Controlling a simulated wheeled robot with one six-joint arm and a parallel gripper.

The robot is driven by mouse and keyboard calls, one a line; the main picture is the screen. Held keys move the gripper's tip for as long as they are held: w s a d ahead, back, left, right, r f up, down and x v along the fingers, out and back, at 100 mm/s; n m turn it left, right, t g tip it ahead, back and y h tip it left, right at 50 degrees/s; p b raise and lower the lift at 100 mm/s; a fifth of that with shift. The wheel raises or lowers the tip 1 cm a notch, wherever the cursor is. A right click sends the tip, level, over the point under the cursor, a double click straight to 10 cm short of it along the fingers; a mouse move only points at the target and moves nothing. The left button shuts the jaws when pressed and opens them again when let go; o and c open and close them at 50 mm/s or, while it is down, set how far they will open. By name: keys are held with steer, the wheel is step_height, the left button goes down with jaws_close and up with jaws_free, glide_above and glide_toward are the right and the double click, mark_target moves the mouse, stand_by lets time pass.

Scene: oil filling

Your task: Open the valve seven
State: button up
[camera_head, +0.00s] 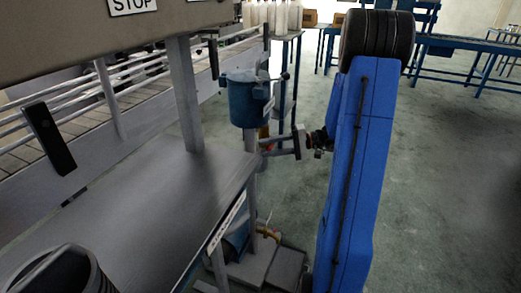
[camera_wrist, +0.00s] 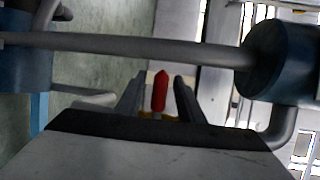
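A red valve handle (camera_wrist: 160,92) shows between my gripper's two fingers in the wrist view. My gripper (camera_wrist: 159,80) is open, with one finger on each side of the handle and a gap at both sides. In the head view my gripper (camera_head: 268,147) reaches left to the pipe below the blue tank (camera_head: 247,101). A small red-orange patch (camera_head: 264,132) shows there, mostly hidden by the pipe and tank. A grey pipe (camera_wrist: 130,47) runs across the wrist view beyond the handle. I cannot read a valve number.
A metal table (camera_head: 140,215) stands at the left, beside a conveyor (camera_head: 90,125). A lower valve with an orange part (camera_head: 268,233) sits near the floor under the tank. Bottles (camera_head: 280,17) stand behind. The floor at the right is open.

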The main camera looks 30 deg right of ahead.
steer(key=shift+x, duration=1.5)
jaws_close()
steer(key=shift+f, duration=0.1)
